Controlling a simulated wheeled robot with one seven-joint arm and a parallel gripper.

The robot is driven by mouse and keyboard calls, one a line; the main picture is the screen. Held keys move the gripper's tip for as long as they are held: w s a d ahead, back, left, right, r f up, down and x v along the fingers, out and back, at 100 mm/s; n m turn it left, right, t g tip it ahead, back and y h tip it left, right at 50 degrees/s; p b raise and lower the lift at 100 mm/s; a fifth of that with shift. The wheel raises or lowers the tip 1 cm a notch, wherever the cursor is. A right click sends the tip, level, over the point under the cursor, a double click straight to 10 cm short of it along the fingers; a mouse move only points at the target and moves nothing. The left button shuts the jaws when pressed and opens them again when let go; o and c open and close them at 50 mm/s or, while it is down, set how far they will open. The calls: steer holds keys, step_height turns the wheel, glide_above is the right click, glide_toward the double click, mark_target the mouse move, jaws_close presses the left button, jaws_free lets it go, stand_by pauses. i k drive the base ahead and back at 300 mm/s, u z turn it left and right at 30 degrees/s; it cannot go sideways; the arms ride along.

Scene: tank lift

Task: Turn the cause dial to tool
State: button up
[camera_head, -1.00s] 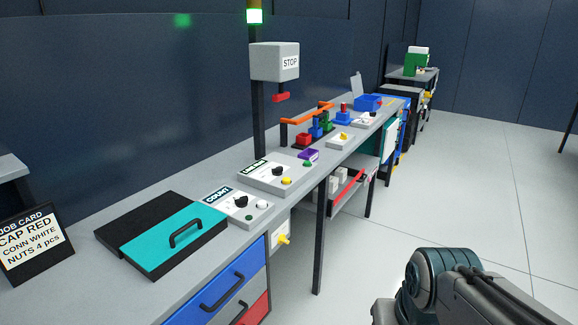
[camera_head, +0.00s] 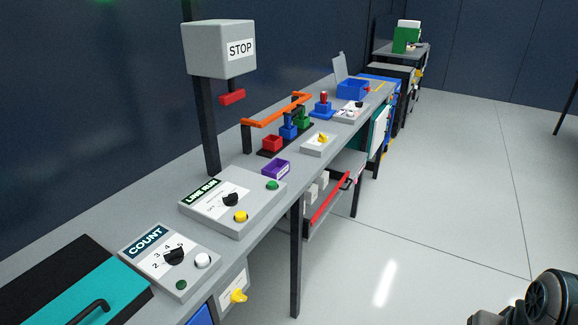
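No dial with a readable "cause" label shows. A far panel (camera_head: 345,114) with a white face and a small dark knob (camera_head: 360,104) stands on the bench beside the blue bin; its lettering is too small to read. A nearer dark dial (camera_head: 174,257) sits on the COUNT box (camera_head: 205,277). Another dark dial (camera_head: 230,200) sits on the LINE RUN box (camera_head: 258,208). A small grey box (camera_head: 310,149) carries a yellow knob (camera_head: 322,138). Part of my arm shows at the lower right, over the floor and apart from the bench. My gripper is not in view.
The long grey bench (camera_head: 140,222) runs away to the upper right. A STOP box (camera_head: 208,50) stands on a post above it. An orange rail (camera_head: 277,112) rises over coloured blocks. The floor (camera_head: 440,190) to the right is clear.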

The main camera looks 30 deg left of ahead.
mark_target(230, 200)
steer(key=u, duration=0.3)
steer(key=i, duration=0.8)
steer(key=u, duration=1.15)
steer(key=i, duration=0.4)
steer(key=u, duration=0.3)
